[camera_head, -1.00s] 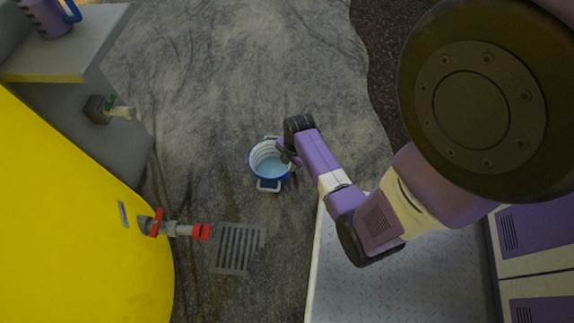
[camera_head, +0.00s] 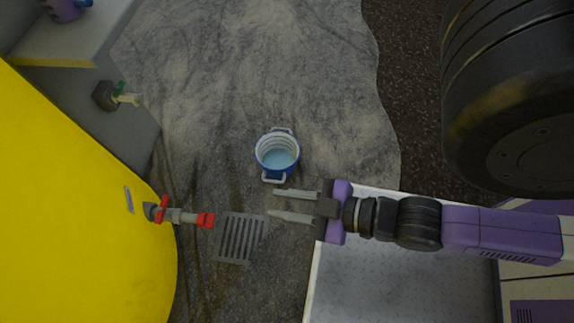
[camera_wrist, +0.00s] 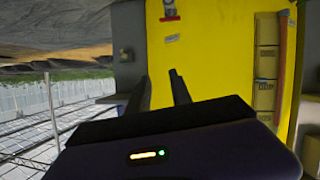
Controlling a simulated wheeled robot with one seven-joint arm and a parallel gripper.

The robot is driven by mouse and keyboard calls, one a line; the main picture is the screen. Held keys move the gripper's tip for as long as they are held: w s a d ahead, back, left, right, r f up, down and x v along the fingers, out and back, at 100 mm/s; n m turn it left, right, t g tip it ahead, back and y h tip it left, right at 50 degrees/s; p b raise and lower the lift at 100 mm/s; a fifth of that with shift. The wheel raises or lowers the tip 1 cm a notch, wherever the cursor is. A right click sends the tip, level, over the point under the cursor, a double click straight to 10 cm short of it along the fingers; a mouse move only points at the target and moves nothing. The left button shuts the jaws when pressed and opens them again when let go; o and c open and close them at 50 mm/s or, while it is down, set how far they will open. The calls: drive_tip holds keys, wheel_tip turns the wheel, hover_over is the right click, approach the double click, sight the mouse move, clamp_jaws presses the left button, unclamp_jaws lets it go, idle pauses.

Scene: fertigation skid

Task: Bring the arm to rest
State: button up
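My gripper (camera_head: 292,205) is in the middle of the head view, its two grey fingers pointing left with a clear gap between them. It is open and holds nothing. In the wrist view the fingers (camera_wrist: 163,90) also stand apart with nothing between them. My arm reaches in from the right, above the light metal deck. A blue and white bucket (camera_head: 277,154) with two white handles stands on the floor just beyond the fingers, apart from them as far as I can tell.
A yellow tank (camera_head: 80,210) with a red-handled valve (camera_head: 180,216) fills the left. A floor grate (camera_head: 240,238) lies below the valve. A grey ledge (camera_head: 75,35) at top left holds a purple jug (camera_head: 64,9); a green-handled tap (camera_head: 117,95) is below. Boxes (camera_wrist: 265,62) show in the wrist view.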

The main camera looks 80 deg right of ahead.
wheel_tip(320, 180, up, 6)
drive_tip(key=a+m+t+y, duration=0.1)
drive_tip(key=shift+s+a, duration=0.35)
drive_tip(key=shift+s, duration=0.1)
wheel_tip(320, 180, up, 28)
drive_tip(key=p, duration=2.8)
drive_tip(key=shift+r+p, duration=0.25)
drive_tip(key=shift+p, duration=0.15)
